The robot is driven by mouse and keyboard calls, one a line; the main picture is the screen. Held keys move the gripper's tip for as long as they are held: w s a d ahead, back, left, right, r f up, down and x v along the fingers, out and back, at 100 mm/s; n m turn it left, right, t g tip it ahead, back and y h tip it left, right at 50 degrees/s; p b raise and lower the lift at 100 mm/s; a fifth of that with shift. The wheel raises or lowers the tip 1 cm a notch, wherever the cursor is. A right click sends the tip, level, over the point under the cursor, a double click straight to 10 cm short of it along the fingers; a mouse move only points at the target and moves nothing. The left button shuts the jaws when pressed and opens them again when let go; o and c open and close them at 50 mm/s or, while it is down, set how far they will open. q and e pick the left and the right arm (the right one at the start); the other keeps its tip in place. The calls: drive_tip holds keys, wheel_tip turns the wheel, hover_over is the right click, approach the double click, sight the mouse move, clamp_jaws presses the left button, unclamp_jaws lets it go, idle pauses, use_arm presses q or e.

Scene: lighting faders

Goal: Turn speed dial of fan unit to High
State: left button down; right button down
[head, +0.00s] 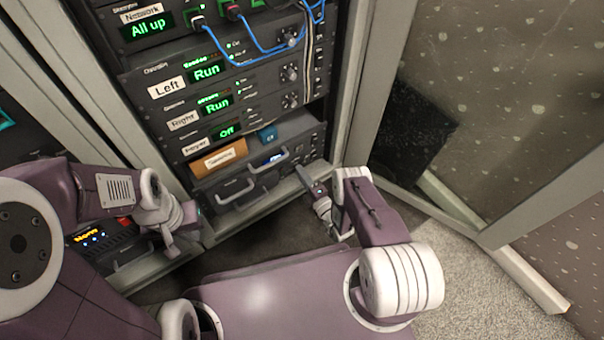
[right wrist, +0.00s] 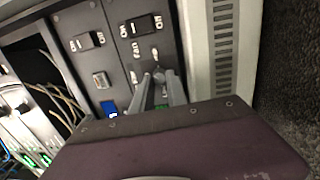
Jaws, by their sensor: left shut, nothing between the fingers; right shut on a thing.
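A dark grey panel with rocker switches (right wrist: 120,45) fills the upper middle of the right wrist view, and I take it to be the fan unit. My right gripper (right wrist: 159,76) is shut on a small knob-like part on this panel, which seems to be the speed dial. The fingers hide most of the dial, so its pointer and setting cannot be read. In the head view my right gripper (head: 303,174) reaches the lower right front of the rack. My left gripper (head: 172,248) is shut and empty, low at the left in front of the rack.
The rack (head: 150,90) holds several units with green displays. Blue cables (head: 240,62) hang higher up. Open floor (head: 465,290) lies at the right.

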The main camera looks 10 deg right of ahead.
drive_tip(key=m, duration=0.4)
drive_tip(key=shift+m+p, duration=0.4)
drive_tip(key=shift+r+m+p, duration=0.1)
drive_tip(key=shift+m+p, duration=0.2)
drive_tip(key=shift+m, duration=2)
drive_tip(key=c, duration=1.3)
unclamp_jaws()
